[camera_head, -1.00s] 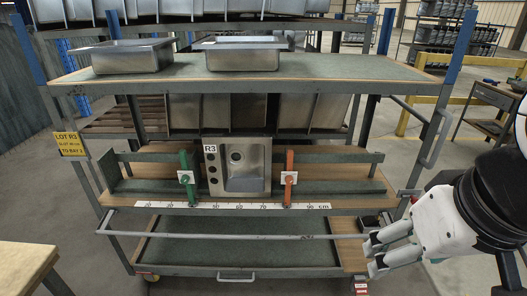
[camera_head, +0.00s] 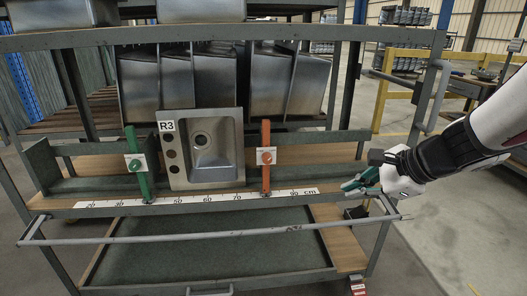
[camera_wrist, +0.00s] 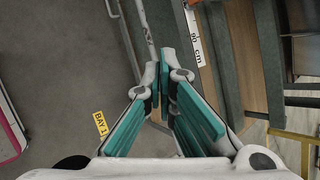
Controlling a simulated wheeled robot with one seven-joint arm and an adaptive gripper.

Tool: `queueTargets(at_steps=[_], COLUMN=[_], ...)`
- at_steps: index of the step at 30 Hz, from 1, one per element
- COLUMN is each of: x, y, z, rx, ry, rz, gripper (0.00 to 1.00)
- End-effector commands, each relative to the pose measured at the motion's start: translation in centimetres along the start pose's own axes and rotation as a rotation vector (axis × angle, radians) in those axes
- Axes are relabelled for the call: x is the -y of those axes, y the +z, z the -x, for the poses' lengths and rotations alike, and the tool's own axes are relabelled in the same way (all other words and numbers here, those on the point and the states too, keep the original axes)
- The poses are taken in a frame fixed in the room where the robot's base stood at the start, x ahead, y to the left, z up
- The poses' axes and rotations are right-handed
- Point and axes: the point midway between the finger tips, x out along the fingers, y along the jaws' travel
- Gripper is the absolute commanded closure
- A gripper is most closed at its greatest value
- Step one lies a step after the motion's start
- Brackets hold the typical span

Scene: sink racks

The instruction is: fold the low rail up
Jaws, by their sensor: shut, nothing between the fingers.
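The low rail (camera_head: 215,233) is a thin grey bar across the front of the cart, below the shelf with the ruler strip. It hangs forward of the lower deck, on short side arms. My gripper (camera_head: 347,187) is at the right end of the ruler shelf, above the rail's right part, fingers pointing left. In the wrist view my gripper (camera_wrist: 163,76) shows teal-padded fingers with the tips together and nothing between them. A pale bar, apparently the rail (camera_wrist: 143,32), runs up from beside the tips. I cannot tell whether they touch.
A steel sink (camera_head: 208,145) marked R3 stands between a green post (camera_head: 138,165) and an orange post (camera_head: 266,158). The ruler strip (camera_head: 205,199) runs along the shelf edge. A grey handle (camera_head: 428,105) stands at the right upright. Open floor lies at right.

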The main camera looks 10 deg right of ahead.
Motion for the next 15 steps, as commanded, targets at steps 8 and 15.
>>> queueTargets(at_steps=[8, 15], x=[0.6, -1.5], y=[-15.4, -27.5], z=[-7.4, -10.5], rx=[-0.034, -0.061], ry=[-0.211, -0.382], rz=[-0.61, -1.048], gripper=[1.0, 1.0])
